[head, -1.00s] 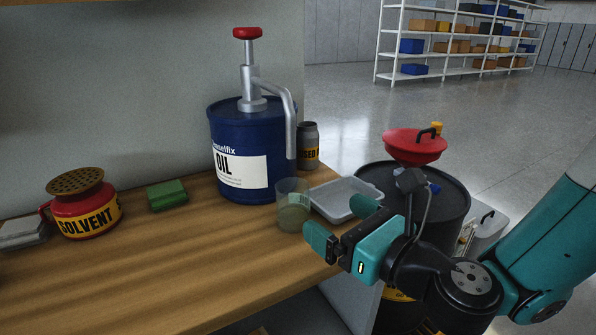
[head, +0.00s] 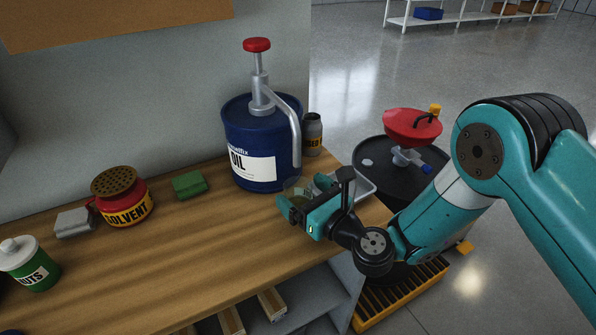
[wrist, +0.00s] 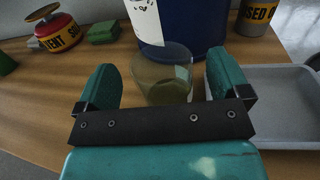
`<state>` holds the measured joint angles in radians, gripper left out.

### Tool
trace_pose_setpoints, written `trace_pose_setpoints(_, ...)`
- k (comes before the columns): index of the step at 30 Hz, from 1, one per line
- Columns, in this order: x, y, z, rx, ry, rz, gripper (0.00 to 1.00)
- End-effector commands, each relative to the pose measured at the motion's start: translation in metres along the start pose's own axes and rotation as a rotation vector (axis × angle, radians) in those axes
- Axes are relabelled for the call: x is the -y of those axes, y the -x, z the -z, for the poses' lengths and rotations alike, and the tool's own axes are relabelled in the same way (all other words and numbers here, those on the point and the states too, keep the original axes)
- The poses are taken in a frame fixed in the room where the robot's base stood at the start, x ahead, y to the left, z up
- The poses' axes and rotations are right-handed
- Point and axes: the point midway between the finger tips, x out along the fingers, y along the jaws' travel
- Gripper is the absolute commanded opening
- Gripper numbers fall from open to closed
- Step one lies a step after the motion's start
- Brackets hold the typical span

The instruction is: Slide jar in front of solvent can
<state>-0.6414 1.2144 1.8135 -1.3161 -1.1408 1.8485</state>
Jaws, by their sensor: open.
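The clear jar with murky greenish contents (wrist: 163,77) stands upright on the bench in the wrist view, between the two open fingers of my gripper (wrist: 163,88). Gaps show between the jar and both fingers. In the head view my gripper (head: 298,205) is low over the bench near its right end and hides most of the jar (head: 297,184). The red solvent can (head: 124,201) with a yellow label and brown perforated top stands on the bench to the left. It also shows at the upper left of the wrist view (wrist: 55,33).
The blue oil drum (head: 258,140) with a pump stands behind the jar. A green block (head: 189,185) lies between drum and solvent can. A grey tray (wrist: 283,105) is right of the jar. The bench front (head: 170,250) is bare. A green-and-white canister (head: 28,265) stands at left.

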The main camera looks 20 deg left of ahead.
Motion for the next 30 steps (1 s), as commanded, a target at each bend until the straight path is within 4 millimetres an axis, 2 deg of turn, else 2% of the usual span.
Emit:
trace_pose_setpoints(6, 0.0, -0.017, -0.001, 0.001, 0.001, 0.0, 0.94)
trace_pose_setpoints(17, 0.001, -0.021, 0.0, 0.001, -0.001, 0.002, 0.94)
trace_pose_setpoints(18, 0.001, -0.021, 0.0, 0.001, -0.001, 0.002, 0.92)
trace_pose_setpoints(26, 0.001, -0.021, 0.0, 0.002, -0.001, 0.002, 0.33)
trace_pose_setpoints(30, 0.002, -0.02, 0.0, 0.001, 0.0, 0.005, 0.33)
